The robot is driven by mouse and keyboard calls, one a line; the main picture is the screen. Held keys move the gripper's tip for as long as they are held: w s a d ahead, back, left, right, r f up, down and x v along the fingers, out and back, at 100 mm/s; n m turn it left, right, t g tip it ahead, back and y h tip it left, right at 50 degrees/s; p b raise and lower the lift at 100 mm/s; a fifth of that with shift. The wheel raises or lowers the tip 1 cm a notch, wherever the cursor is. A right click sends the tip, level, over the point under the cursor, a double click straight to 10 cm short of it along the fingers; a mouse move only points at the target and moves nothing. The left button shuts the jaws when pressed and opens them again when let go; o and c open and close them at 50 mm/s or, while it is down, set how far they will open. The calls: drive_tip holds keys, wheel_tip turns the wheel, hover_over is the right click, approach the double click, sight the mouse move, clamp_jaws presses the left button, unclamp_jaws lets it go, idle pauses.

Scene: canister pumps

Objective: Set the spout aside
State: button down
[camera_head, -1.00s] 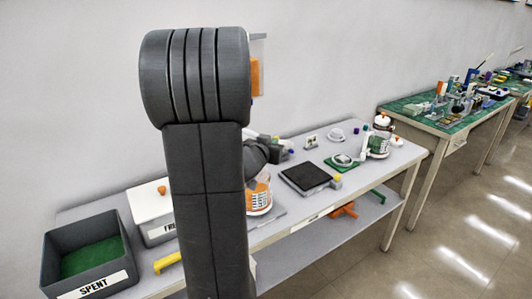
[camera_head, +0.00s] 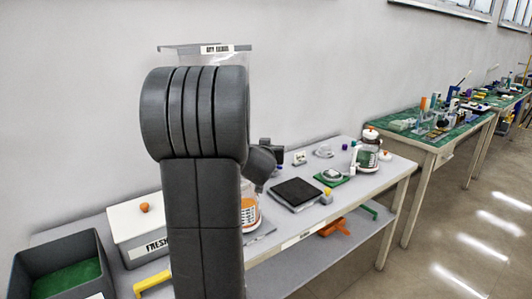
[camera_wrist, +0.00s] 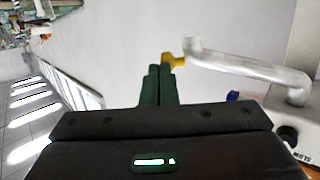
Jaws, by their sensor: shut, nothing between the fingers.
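In the head view my arm hides the fingers. A canister pump (camera_head: 367,158) with a white spout (camera_head: 354,154) stands at the table's far right. I cannot tell whether this is the same tube. A jar with an orange label (camera_head: 249,213) is partly behind my arm.
The table (camera_head: 285,222) also holds a black pad (camera_head: 296,192), a green mat (camera_head: 341,181) bearing a white part, a white FRESH box (camera_head: 139,225) and a grey bin (camera_head: 42,258). A yellow handle (camera_head: 152,285) is at the front edge.

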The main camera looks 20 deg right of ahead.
drive_tip(key=shift+w+d+r, duration=0.1)
drive_tip(key=shift+w+d, duration=0.2)
drive_tip(key=shift+w, duration=0.25)
drive_tip(key=shift+r, duration=0.15)
